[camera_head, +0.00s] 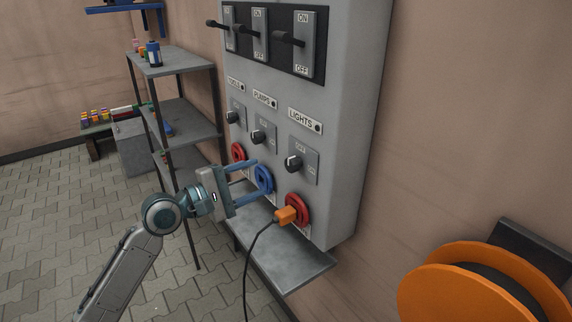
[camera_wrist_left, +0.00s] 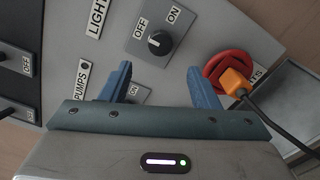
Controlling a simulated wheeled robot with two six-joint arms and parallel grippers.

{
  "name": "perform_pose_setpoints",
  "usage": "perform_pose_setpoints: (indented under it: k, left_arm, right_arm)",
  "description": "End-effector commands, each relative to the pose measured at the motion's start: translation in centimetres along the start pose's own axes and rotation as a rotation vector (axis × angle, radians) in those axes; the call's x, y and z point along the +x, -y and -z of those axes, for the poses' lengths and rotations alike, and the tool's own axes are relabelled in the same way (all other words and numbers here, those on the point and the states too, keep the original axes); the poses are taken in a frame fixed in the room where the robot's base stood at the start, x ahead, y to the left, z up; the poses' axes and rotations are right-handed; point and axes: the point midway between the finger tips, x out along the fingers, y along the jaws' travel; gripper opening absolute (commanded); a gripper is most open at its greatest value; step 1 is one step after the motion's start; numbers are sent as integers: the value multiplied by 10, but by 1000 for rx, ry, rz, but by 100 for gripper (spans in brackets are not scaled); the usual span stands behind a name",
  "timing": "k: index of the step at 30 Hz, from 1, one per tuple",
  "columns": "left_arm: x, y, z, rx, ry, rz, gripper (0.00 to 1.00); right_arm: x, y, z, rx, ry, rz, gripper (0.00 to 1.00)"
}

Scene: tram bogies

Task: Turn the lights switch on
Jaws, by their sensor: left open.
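The lights switch is a black rotary knob (camera_head: 292,163) on a grey plate below the LIGHTS label (camera_head: 305,122), on the right of the grey panel. In the left wrist view the knob (camera_wrist_left: 159,42) sits ahead of the fingers, between the OFF and ON marks. My left gripper (camera_head: 250,181) is open and empty, in front of the panel, lower left of the lights knob, by the blue socket. In the left wrist view its two blue fingers (camera_wrist_left: 158,82) are spread apart, short of the knob and not touching it. My right gripper is not in view.
An orange plug (camera_head: 286,214) with a black cable sits in the red socket (camera_head: 298,209) below the lights knob. The pumps knob (camera_head: 257,136) is to its left. Lever switches (camera_head: 303,42) are above. A grey shelf (camera_head: 283,262) is under the panel. An orange reel (camera_head: 470,290) is at right.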

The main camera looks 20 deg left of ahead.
Motion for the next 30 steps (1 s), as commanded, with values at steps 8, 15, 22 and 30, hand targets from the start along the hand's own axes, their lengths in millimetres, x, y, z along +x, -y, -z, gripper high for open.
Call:
perform_pose_setpoints:
  k: [8,15,22,30]
  left_arm:
    - [33,-3,-1,-4,1,-5,55]
    - [66,-2,-1,-4,1,-2,55]
    - [91,-1,0,-2,-1,-1,55]
    - [98,0,0,2,-1,1,55]
  right_arm:
    - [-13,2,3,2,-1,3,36]
    - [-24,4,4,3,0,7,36]
    - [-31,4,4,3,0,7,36]
    - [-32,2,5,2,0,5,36]
